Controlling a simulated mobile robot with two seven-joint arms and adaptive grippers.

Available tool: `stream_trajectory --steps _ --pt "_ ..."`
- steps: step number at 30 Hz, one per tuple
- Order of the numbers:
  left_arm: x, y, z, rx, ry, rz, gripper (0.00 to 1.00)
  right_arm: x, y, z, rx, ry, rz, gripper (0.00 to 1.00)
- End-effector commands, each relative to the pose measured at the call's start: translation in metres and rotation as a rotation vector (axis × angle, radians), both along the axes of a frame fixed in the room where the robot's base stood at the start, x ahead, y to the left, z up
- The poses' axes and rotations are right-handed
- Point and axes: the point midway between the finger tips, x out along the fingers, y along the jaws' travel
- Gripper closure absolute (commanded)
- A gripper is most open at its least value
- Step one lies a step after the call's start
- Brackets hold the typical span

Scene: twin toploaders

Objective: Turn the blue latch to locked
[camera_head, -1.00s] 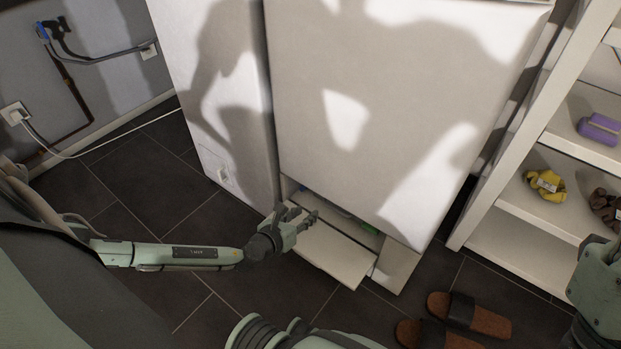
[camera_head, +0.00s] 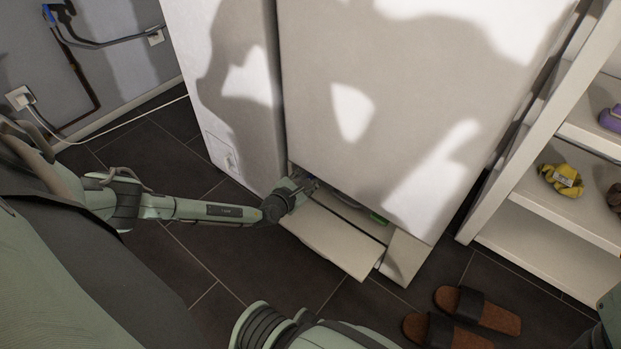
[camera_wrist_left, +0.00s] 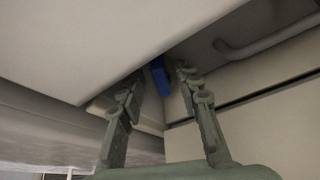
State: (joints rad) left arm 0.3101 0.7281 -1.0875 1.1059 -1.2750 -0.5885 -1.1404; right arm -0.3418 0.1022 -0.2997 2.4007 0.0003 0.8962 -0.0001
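The blue latch (camera_wrist_left: 160,76) shows in the left wrist view as a small blue bar in the recess under the machine's front panel. My left gripper (camera_wrist_left: 163,92) is open, with its fingers apart on either side of the latch in that view. I cannot tell whether they touch it. In the head view my left gripper (camera_head: 306,186) reaches into the low opening behind the flap, and its fingertips are partly hidden. My right gripper is not in view.
A lowered flap (camera_head: 335,238) sticks out below the large white machine (camera_head: 400,110). A curved grey handle or tube (camera_wrist_left: 270,42) lies right of the latch. Sandals (camera_head: 478,309) lie on the floor. A shelf (camera_head: 540,232) stands at the right.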

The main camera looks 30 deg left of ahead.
Motion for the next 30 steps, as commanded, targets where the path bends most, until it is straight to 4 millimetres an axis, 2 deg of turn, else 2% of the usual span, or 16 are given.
stream_trajectory --steps 5,14,26,30 --pt "0.0003 -0.0004 0.0004 -0.001 0.0 0.0 0.66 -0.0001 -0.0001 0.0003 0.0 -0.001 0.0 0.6" --pt "0.0001 -0.0004 0.0005 -0.002 0.0 0.001 1.0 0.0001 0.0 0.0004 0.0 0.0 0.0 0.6" --pt "-0.0001 -0.0022 0.0005 0.035 -0.003 0.001 1.0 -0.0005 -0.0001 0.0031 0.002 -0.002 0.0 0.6" --pt "-0.0001 -0.0036 0.0001 0.102 -0.009 0.002 1.0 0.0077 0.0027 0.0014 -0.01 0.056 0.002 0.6"
